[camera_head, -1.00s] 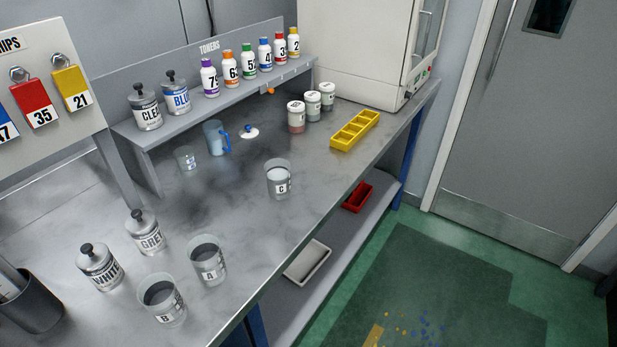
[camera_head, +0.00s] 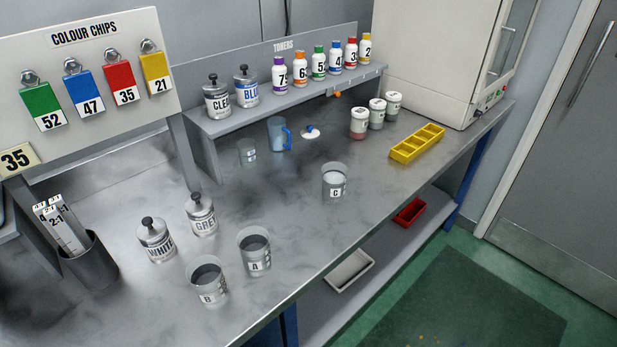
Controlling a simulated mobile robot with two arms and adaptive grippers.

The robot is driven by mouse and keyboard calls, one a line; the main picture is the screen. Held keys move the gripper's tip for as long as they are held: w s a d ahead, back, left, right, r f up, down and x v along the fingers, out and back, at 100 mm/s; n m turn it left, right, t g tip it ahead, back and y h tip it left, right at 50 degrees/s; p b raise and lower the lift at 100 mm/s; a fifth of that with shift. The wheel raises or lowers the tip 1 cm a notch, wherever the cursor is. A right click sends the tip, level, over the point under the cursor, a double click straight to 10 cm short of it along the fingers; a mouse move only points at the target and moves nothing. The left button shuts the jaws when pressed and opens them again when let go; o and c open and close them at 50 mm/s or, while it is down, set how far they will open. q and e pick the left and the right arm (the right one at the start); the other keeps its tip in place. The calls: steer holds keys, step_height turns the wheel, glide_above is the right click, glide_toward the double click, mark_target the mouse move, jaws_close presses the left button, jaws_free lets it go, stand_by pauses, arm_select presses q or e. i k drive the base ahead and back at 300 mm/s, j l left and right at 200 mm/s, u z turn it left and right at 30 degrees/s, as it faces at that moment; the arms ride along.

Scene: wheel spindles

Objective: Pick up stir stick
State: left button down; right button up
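Several flat white sticks (camera_head: 62,227) with black ratio marks, likely the stir sticks, stand tilted in a dark cylindrical holder (camera_head: 92,264). The holder is on the steel bench at the left. The sticks' lower ends are hidden inside the holder. Neither of my grippers is in view.
Tins marked WHITE (camera_head: 156,243) and GREY (camera_head: 202,218) stand right of the holder. Cups B (camera_head: 208,284), A (camera_head: 255,254) and C (camera_head: 334,184) stand near the front edge. A toner shelf (camera_head: 262,117) and colour-chip board (camera_head: 85,75) are behind. The bench middle is mostly clear.

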mark_target(54, 217)
steer(key=u, duration=1.6)
